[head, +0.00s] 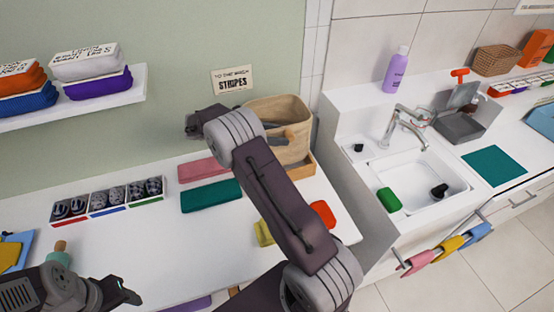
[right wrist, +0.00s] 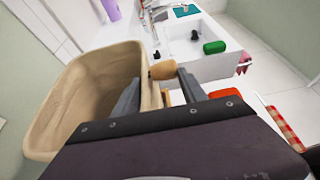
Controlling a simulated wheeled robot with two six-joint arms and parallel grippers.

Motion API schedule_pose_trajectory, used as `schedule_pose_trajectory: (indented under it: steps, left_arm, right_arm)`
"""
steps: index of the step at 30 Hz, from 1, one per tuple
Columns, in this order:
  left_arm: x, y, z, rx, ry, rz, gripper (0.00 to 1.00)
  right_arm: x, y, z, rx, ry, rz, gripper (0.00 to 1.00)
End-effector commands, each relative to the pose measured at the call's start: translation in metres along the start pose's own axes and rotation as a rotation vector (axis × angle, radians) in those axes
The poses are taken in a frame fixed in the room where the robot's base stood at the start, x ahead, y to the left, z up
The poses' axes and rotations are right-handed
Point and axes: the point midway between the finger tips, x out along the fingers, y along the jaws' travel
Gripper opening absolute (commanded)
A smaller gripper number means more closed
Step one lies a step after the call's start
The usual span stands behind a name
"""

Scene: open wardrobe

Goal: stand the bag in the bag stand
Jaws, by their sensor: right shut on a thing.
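The bag (head: 290,108) is tan, open-topped and upright, at the back of the white counter in the head view. It also fills the left of the right wrist view (right wrist: 75,100). My right gripper (right wrist: 157,88) is shut on the bag's near wall, by its brown handle (right wrist: 163,70). In the head view my right forearm and wrist hide part of the bag. The wooden bag stand (head: 305,166) shows just below the bag; whether the bag rests in it I cannot tell. My left gripper (head: 124,292) is low at the left, empty and seemingly open.
Pink (head: 203,169) and teal (head: 211,196) folded cloths lie left of the bag. Sorting trays (head: 108,198) hold several dark rolled items farther left. A shelf (head: 100,98) with folded clothes overhangs at upper left. A sink (head: 420,183) stands to the right.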

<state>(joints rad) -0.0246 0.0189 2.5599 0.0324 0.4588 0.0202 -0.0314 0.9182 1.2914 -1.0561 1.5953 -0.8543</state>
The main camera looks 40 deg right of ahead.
Motion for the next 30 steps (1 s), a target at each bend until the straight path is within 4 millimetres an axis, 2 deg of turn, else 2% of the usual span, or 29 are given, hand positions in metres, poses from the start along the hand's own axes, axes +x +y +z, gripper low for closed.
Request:
schedule_pose_trajectory:
  steps: [3, 6, 12, 18, 29, 30]
  left_arm:
    - [-0.002, 0.000, 0.000, 0.000, 0.000, 0.000, 0.55]
    - [-0.003, 0.000, 0.000, 0.000, 0.000, 0.000, 0.55]
    - [-0.003, 0.000, 0.000, 0.000, 0.000, 0.000, 0.55]
    - [-0.006, 0.000, -0.001, 0.000, 0.000, 0.000, 0.55]
    - [-0.003, 0.000, 0.000, 0.000, 0.000, 0.000, 0.55]
    - [-0.004, 0.000, 0.000, 0.000, 0.000, 0.000, 0.55]
  right_arm:
    - [0.009, 0.000, -0.021, -0.002, -0.003, -0.002, 0.00]
    - [0.014, 0.000, -0.034, 0.000, -0.002, -0.001, 0.00]
    - [0.017, 0.000, -0.041, 0.001, -0.002, 0.000, 0.00]
    - [0.029, -0.001, -0.069, -0.001, -0.003, -0.002, 0.00]
    - [0.032, 0.000, -0.076, 0.002, -0.001, 0.000, 0.00]
    - [0.031, 0.000, -0.076, 0.000, 0.000, -0.001, 0.60]
